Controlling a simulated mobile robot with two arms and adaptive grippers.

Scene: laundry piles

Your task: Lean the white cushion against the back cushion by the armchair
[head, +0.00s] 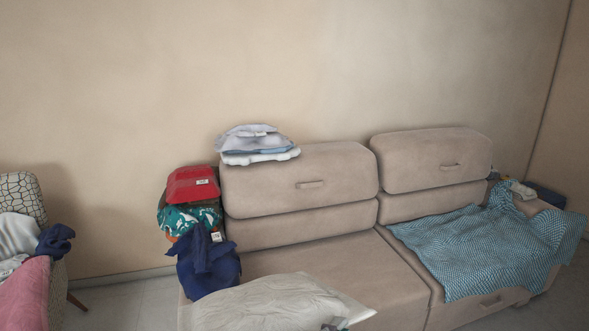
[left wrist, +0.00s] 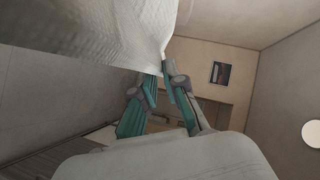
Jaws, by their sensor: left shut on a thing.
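The white cushion (head: 262,303) shows at the bottom middle of the head view, in front of the sofa's left seat, its lower part cut off by the frame edge. In the left wrist view the white cushion (left wrist: 110,35) fills the upper left. My left gripper (left wrist: 166,80) is shut on a corner of it. A small part of my left gripper (head: 335,324) shows at the cushion's right corner in the head view. The beige left back cushion (head: 300,187) stands upright behind the seat. The armchair (head: 22,188) is at the far left. My right gripper is not in view.
Folded light clothes (head: 255,145) lie on top of the left back cushion. A red bundle (head: 193,186), a green patterned cloth (head: 190,218) and a dark blue cloth (head: 207,265) pile on the sofa's left arm. A blue patterned blanket (head: 485,250) covers the right seat.

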